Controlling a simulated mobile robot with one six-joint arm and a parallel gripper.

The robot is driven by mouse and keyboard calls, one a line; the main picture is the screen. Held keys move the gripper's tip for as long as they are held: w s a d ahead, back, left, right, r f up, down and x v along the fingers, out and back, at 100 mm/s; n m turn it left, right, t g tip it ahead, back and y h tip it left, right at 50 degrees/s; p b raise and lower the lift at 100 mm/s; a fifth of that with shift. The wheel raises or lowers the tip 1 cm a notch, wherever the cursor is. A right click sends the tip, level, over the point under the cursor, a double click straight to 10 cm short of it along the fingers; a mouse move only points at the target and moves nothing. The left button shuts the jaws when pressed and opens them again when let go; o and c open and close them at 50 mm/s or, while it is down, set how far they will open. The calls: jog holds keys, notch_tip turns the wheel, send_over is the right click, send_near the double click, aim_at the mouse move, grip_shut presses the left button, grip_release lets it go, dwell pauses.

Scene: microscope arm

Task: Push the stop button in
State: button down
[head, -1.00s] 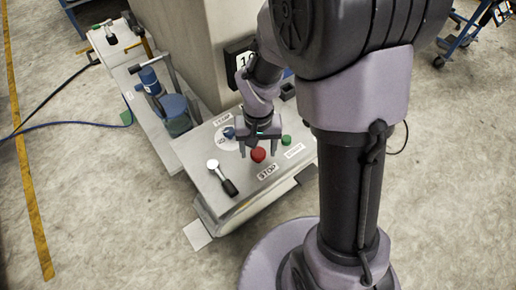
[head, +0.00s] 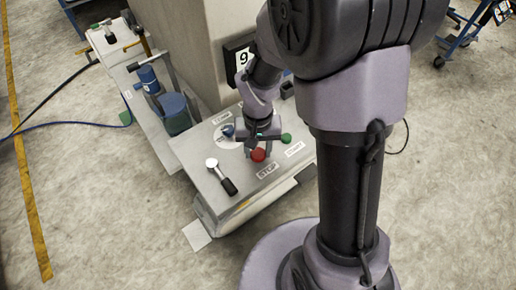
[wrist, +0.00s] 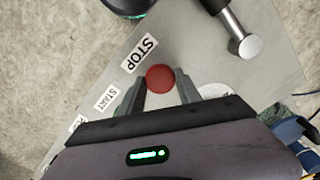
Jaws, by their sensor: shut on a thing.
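The red stop button (head: 258,155) is a round mushroom cap on the sloping metal panel (head: 187,150), beside its STOP label (head: 267,168). It also shows in the wrist view (wrist: 160,77). My gripper (head: 257,149) is down at the button. In the wrist view, its two grey fingers (wrist: 161,84) lie on either side of the red cap, their tips against its sides, so it is shut on the button. The back of the cap in the head view is partly hidden by my gripper. I cannot tell how deep the button sits.
A green start button (head: 286,138) is to the right of my gripper, and a blue knob (head: 228,131) to its left.

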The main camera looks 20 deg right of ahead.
aim_at(258, 153)
jog(key=c, duration=0.8)
grip_release()
jog(key=shift+f, duration=0.1)
notch_tip(258, 153, up, 18)
jog(key=p, duration=0.6)
jog(key=shift+f, duration=0.25)
jog(key=s+a+r+t+b, duration=0.1)
jog(key=s+t+b, duration=0.1)
jog(key=s, duration=0.2)
jog(key=s+a+r+t+y+b, duration=0.1)
jog(key=s+t+b, duration=0.1)
jog(key=s+b, duration=0.1)
jog(key=s+a+m+t+y+b, duration=0.1)
jog(key=s+a+b, duration=0.1)
jog(key=s, duration=0.3)
jog(key=shift+s+r+t+b, duration=0.4)
